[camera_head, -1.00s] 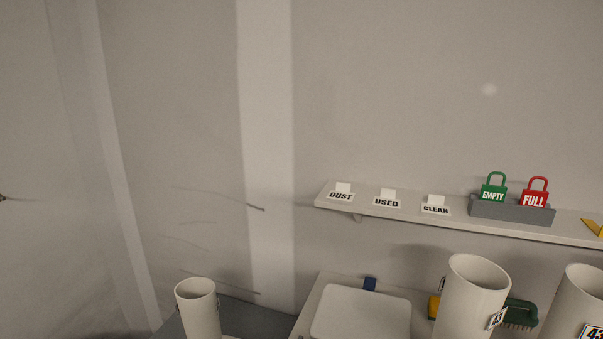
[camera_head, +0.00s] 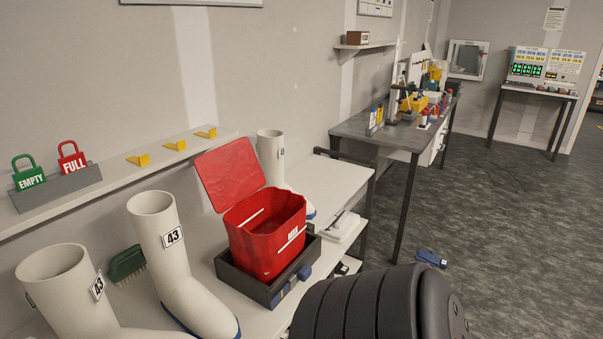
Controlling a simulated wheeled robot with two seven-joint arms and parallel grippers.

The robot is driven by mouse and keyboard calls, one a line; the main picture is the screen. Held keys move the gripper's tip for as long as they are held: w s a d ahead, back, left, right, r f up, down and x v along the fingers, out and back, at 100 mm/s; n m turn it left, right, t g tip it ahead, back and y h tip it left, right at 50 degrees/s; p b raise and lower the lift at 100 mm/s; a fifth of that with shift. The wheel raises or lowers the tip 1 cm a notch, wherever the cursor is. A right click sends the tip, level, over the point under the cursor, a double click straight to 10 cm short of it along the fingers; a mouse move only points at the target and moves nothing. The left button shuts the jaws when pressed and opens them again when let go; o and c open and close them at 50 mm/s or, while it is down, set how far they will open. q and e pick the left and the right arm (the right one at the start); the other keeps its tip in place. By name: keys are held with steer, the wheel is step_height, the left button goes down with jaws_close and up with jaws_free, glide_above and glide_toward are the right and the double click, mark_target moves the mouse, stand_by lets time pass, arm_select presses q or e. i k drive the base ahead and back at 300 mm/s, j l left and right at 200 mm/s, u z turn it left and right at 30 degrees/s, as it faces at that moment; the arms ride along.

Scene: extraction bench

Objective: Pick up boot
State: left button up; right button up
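Three white rubber boots show in the head view. One boot (camera_head: 57,285) stands at the lower left, cut by the bottom edge, with a "43" tag on its shaft. A second boot (camera_head: 163,240) stands upright just right of it, also tagged "43", with a blue sole edge at its toe. A third boot (camera_head: 270,155) stands farther back, partly hidden behind the open red box. All three stand on the pale bench (camera_head: 335,180). Neither of my grippers is in view.
An open red box (camera_head: 262,250) sits in a dark tray between the boots. A green brush (camera_head: 126,264) lies behind the second boot. A shelf (camera_head: 125,170) with padlocks and yellow brackets runs above. A grey worktable (camera_head: 360,130) stands beyond. Open floor (camera_head: 510,230) lies right.

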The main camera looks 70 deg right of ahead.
mark_target(270, 148)
steer(key=z, duration=2.05)
steer(key=i+l, duration=0.2)
steer(key=l, duration=0.25)
steer(key=u, duration=0.05)
